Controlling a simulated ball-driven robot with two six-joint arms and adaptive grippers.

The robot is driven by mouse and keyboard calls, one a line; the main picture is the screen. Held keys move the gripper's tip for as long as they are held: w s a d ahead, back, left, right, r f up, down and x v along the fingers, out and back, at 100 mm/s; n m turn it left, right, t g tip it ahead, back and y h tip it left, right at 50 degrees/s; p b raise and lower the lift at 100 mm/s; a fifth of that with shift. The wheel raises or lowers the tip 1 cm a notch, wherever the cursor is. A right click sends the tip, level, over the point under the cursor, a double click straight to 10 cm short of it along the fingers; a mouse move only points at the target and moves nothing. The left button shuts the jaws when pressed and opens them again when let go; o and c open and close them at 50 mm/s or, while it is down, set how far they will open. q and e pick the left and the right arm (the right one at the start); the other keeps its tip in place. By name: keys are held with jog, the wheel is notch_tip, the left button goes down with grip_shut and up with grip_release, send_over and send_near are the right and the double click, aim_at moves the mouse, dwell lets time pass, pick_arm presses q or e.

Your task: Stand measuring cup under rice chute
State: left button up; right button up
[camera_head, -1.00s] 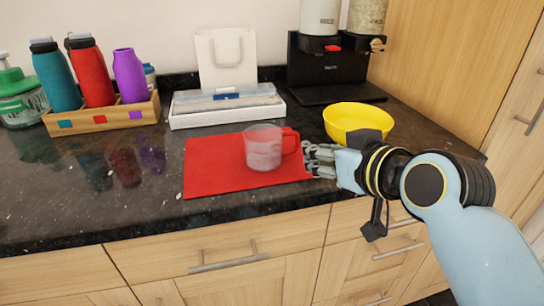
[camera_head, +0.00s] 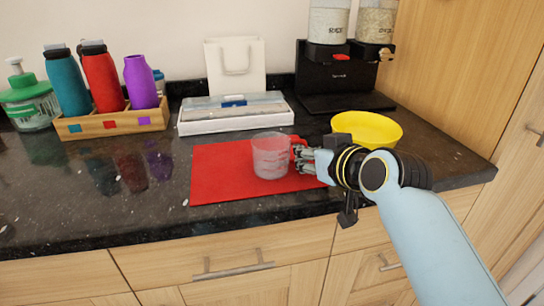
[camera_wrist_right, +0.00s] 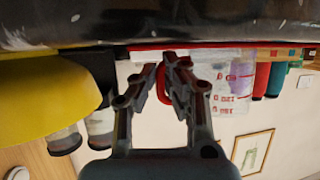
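The clear measuring cup (camera_head: 271,156) with a red handle (camera_head: 298,147) stands upright on a red mat (camera_head: 225,182). Its printed side also shows upside down in the right wrist view (camera_wrist_right: 232,85). My right gripper (camera_head: 303,156) is at the handle, to the right of the cup. In the right wrist view its fingers (camera_wrist_right: 168,62) converge on the red handle and look shut on it; the exact contact is partly hidden. The black dispenser (camera_head: 342,80) with two clear-fronted containers stands at the back right, its base tray (camera_head: 345,102) bare. My left gripper is not in view.
A yellow bowl (camera_head: 366,127) stands right of the mat, close behind my right gripper. A white box (camera_head: 235,121) and white bag (camera_head: 235,66) are behind the mat. A wooden rack (camera_head: 112,122) of bottles and a green-topped jar (camera_head: 30,105) stand left.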

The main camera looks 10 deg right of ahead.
grip_shut()
jog(key=shift+r, duration=0.55)
jog(key=r, duration=0.3)
jog(key=shift+s+d+r+p, duration=0.25)
jog(key=shift+s+r+p, duration=0.05)
jog(key=shift+s+r, duration=0.05)
jog(key=s+d+r+n+g+y+b, duration=0.1)
jog(key=s+d+r+n+y+b, duration=0.1)
jog(key=s+r, duration=0.6)
jog(key=s+d+n+y, duration=0.1)
jog(key=s+d, duration=0.1)
jog(key=s, duration=0.2)
jog(key=shift+r+y, duration=0.25)
jog(key=shift+y, duration=0.05)
jog(key=shift+w, duration=0.1)
